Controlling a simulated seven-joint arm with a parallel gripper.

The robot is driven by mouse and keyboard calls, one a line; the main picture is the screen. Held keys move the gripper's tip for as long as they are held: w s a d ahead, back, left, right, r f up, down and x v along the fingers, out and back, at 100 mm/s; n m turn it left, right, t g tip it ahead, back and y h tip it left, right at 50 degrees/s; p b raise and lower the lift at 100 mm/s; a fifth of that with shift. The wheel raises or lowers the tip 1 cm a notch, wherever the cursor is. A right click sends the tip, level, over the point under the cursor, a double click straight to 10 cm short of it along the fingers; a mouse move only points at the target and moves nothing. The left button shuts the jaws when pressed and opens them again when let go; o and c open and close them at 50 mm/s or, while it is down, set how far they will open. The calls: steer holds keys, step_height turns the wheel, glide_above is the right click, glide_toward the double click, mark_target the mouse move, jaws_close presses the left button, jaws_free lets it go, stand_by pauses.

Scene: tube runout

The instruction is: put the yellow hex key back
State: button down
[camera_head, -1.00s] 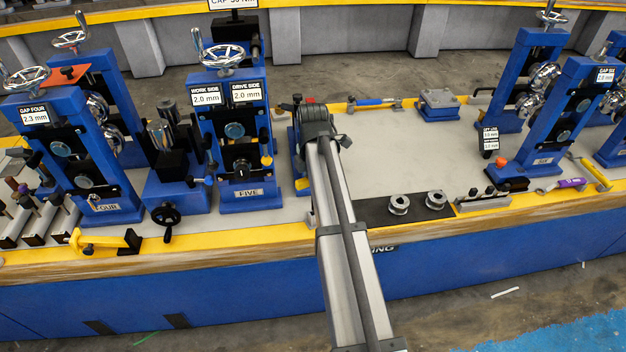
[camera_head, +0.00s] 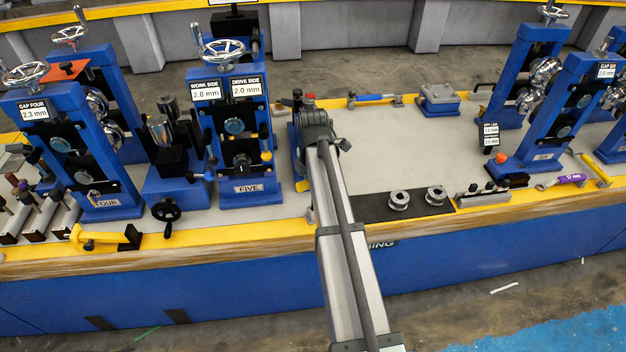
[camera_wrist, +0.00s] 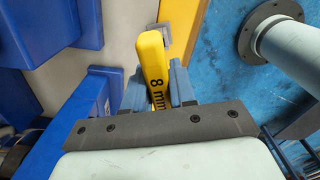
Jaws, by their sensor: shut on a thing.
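The yellow hex key (camera_wrist: 152,58) shows its thick yellow handle, marked "8 mm", in the wrist view. My gripper (camera_wrist: 159,88) is shut on this handle, one blue-grey finger on each side. The handle's far end sticks out past the fingers; the key's metal part is not visible. In the head view my arm hides the gripper and the key, just right of stand FIVE (camera_head: 248,188).
A small grey rack (camera_head: 483,200) with dark knobs sits at the right front edge, beside a dark mat (camera_head: 372,207) with two metal rollers (camera_head: 399,201). A purple-marked wrench (camera_head: 570,180) lies farther right. The grey bench top (camera_head: 400,140) is clear mid-right.

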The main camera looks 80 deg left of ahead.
steer(key=shift+f, duration=1.5)
steer(key=c, duration=0.8)
jaws_free()
steer(key=shift+c, duration=0.2)
steer(key=shift+o, duration=0.3)
steer(key=o, duration=0.7)
steer(key=shift+o, duration=0.2)
steer(key=shift+r, duration=0.1)
steer(key=shift+r, duration=4.9)
steer(key=shift+r, duration=0.1)
step_height(320, 180, up, 14)
steer(key=shift+f, duration=0.2)
